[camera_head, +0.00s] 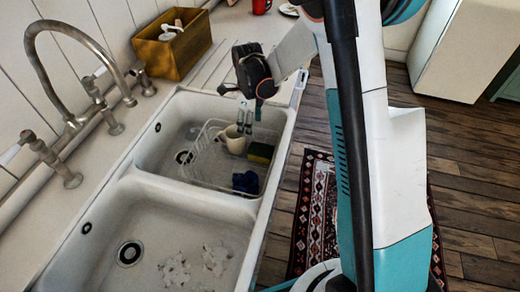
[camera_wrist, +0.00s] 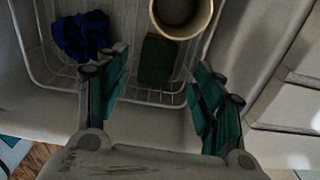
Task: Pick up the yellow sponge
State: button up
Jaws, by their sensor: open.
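The sponge (camera_head: 260,152) lies in the wire dish rack in the far sink basin, its yellow side and dark green top showing. In the wrist view the sponge (camera_wrist: 157,60) shows its dark green face, ahead of and between the fingers. My gripper (camera_head: 248,112) is above the far basin, over the rack and close to the mug. In the wrist view my gripper (camera_wrist: 160,92) has its two teal fingers spread wide with nothing between them. The fingertips look apart from the sponge.
A cream mug (camera_head: 234,139) stands right beside the sponge; it also shows in the wrist view (camera_wrist: 180,12). A blue cloth (camera_head: 246,182) lies at the near end of the wire rack (camera_head: 196,170). The sink walls surround them. The near basin (camera_head: 150,220) holds pale bits.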

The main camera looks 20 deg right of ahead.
aim_at(251, 147)
notch_tip(251, 147, down, 8)
jog(key=b, duration=0.2)
jog(key=shift+f+b, duration=0.1)
jog(key=shift+b, duration=0.2)
notch_tip(251, 147, down, 5)
jog(key=b, duration=0.3)
jog(key=shift+w+f, duration=0.1)
jog(key=shift+w, duration=0.05)
jog(key=c, duration=0.5)
